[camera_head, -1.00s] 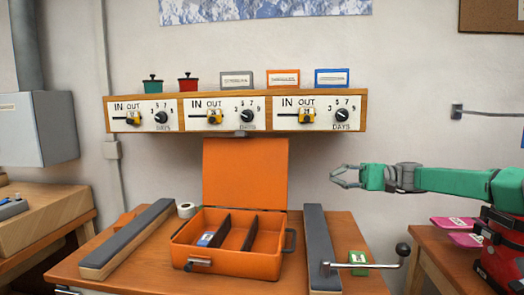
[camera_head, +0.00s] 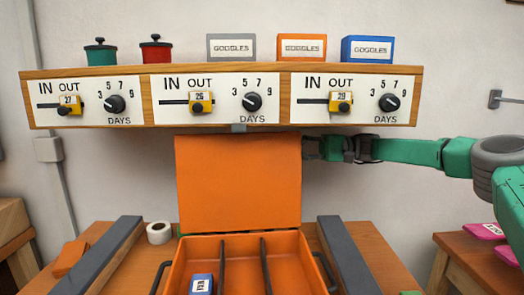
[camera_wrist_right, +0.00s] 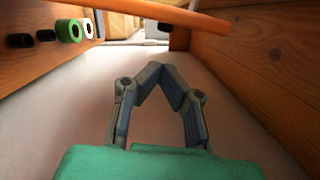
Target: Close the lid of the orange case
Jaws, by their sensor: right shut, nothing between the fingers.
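The orange case (camera_head: 240,245) sits on the bench with its orange lid (camera_head: 238,185) standing upright and open. Its inside has dark dividers and a small blue labelled box (camera_head: 201,284). My right gripper (camera_head: 310,148) is at the lid's upper right edge, just under the shelf; its fingertips are hard to make out there. In the right wrist view the gripper (camera_wrist_right: 163,68) is shut and empty, its fingers pointing into the gap between the wall and the lid (camera_wrist_right: 165,13), which shows as an orange band. Contact with the lid cannot be told. My left gripper is not in view.
A wooden shelf (camera_head: 146,100) with dials runs close above the lid and carries several boxes and jars. Grey-topped rails (camera_head: 103,255) (camera_head: 345,250) flank the case. Pink items (camera_head: 487,231) lie on a right-hand table.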

